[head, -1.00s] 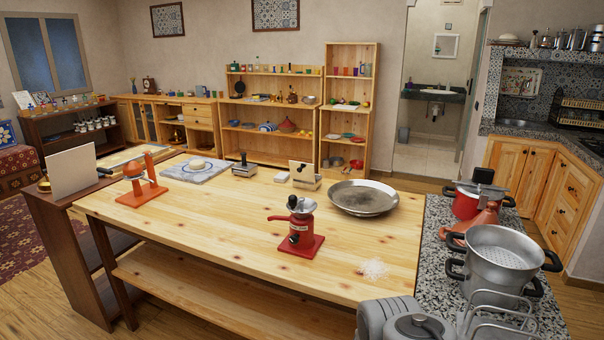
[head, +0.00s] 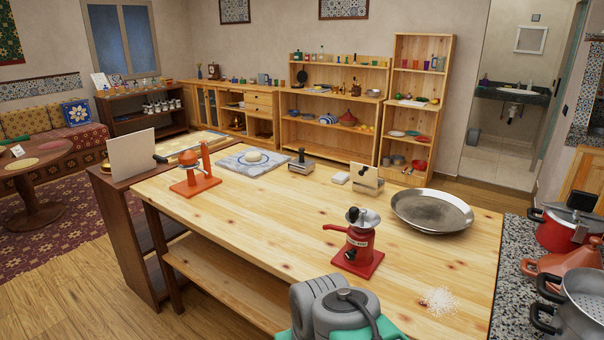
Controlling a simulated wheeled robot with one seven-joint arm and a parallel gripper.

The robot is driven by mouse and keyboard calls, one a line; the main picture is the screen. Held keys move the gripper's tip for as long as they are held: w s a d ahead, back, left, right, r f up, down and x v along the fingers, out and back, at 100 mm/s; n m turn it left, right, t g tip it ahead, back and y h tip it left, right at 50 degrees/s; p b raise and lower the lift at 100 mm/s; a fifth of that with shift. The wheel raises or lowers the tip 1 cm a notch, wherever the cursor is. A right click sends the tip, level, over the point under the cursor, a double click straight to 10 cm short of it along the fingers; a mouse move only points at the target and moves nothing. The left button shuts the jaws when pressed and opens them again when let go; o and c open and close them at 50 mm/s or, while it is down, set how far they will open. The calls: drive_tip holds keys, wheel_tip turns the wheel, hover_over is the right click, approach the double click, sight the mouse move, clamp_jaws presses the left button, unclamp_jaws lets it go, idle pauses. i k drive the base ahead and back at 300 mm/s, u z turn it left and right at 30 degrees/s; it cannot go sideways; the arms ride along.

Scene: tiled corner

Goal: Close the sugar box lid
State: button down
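A small pale wooden box (head: 367,187) stands near the far edge of the wooden table, left of a wide metal pan. It looks like the sugar box. A pale panel with a dark knob stands raised at its back and looks like its lid, tilted open. The box's inside is too small to make out. My gripper is not in view; only a grey and teal part that looks like my arm shows at the bottom edge.
On the table (head: 270,220) are a red grinder (head: 358,245), the pan (head: 432,210), an orange press (head: 195,172), a metal box (head: 299,163) and spilled white grains (head: 440,299). The table's middle is mostly clear.

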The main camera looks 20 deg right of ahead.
sight(367, 175)
drive_tip(key=u, duration=0.35)
drive_tip(key=i, duration=1)
drive_tip(key=u, duration=0.05)
